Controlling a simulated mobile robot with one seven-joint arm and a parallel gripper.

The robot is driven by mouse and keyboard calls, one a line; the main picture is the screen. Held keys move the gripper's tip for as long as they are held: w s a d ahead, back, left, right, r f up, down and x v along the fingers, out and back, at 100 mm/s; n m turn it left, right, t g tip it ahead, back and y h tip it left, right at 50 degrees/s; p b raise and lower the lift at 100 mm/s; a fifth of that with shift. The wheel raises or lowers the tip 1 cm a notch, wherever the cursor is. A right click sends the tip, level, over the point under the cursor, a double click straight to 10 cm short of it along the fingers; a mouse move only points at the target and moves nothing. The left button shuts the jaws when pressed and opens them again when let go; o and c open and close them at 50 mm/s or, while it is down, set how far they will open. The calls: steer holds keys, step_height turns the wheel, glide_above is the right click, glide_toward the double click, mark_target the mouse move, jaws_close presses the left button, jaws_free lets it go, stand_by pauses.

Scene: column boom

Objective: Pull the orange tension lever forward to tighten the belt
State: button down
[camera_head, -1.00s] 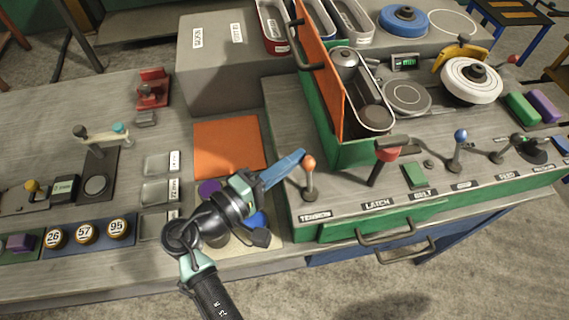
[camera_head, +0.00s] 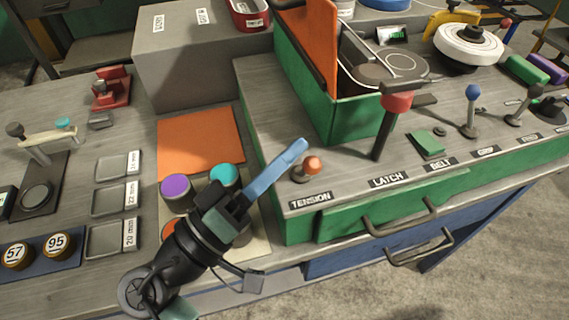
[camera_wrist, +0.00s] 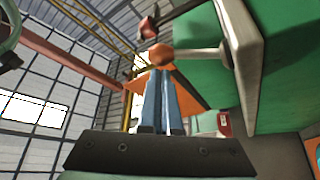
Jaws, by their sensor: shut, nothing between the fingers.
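The tension lever's orange knob (camera_head: 313,166) is above the TENSION label (camera_head: 310,200) at the left end of the green-edged console. The lever leans towards the front, its stem foreshortened and mostly hidden under the knob. In the wrist view the orange knob (camera_wrist: 160,54) is just beyond the fingertips, its pale stem running right. My gripper (camera_head: 301,146) is shut and empty, its blue fingers together with their tips just behind and left of the knob. The gripper also shows in the wrist view (camera_wrist: 158,74). I cannot tell whether the tips touch the knob.
The red-knobbed LATCH lever (camera_head: 397,102) stands to the right, with a green button (camera_head: 430,143) and a blue-knobbed lever (camera_head: 473,92) beyond. A raised orange panel (camera_head: 310,45) stands behind the tension lever. Purple (camera_head: 175,190) and teal (camera_head: 224,174) round pieces lie near my wrist.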

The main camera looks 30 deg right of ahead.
steer(key=shift+s+a+m+g+b, duration=0.1)
steer(key=shift+s+m+g+b, duration=0.15)
steer(key=shift+m+g+b, duration=0.25)
stand_by(0.3)
